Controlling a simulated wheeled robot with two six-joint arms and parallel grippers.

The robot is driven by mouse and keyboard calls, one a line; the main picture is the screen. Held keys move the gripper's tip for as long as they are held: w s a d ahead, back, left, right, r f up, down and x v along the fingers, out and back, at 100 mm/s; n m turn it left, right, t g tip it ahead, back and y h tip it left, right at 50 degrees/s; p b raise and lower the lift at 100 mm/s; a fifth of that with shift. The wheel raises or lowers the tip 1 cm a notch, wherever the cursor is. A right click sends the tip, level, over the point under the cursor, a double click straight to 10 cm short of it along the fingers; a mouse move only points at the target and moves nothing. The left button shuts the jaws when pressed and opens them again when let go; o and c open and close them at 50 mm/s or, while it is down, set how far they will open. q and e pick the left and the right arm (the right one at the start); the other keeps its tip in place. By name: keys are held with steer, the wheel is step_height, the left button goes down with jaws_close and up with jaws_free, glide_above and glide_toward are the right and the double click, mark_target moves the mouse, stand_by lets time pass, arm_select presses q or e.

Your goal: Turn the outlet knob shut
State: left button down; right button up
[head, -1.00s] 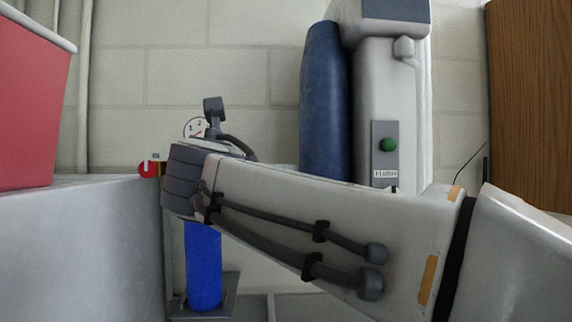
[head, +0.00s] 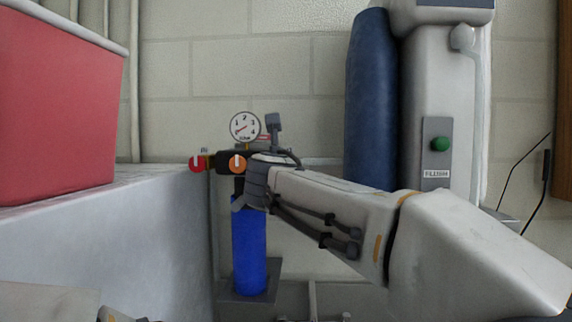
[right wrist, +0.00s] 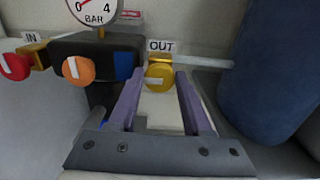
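The yellow outlet knob (right wrist: 159,77), under an "OUT" label, shows in the right wrist view with a white bar on its face lying roughly level. My right gripper (right wrist: 158,80) is open, with one purple finger on each side of the knob; I cannot tell whether either finger touches it. In the head view my right gripper (head: 257,176) reaches in from the right and hides the outlet knob. The dark regulator block (right wrist: 98,50) carries an orange knob (head: 237,164) just left of the gripper.
A red inlet knob (head: 197,163) sits left of the orange one. A dial gauge (head: 244,127) stands above, a blue cylinder (head: 249,245) below. A dark blue tank (head: 371,105) is close on the right. A red bin (head: 60,100) stands on the grey surface (head: 150,230) at left.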

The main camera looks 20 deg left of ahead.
jaws_close()
steer(key=shift+w+d+f+m+b, duration=0.1)
steer(key=shift+m+b, duration=1.15)
steer(key=shift+m, duration=1.75)
steer(key=shift+s+f+m+b, duration=0.15)
steer(key=shift+m+b, duration=1.05)
steer(key=shift+m, duration=1.8)
steer(key=shift+w+d+f+m+b, duration=0.15)
steer(key=shift+m+b, duration=1.1)
steer(key=shift+m, duration=1.75)
steer(key=shift+a+r, duration=0.1)
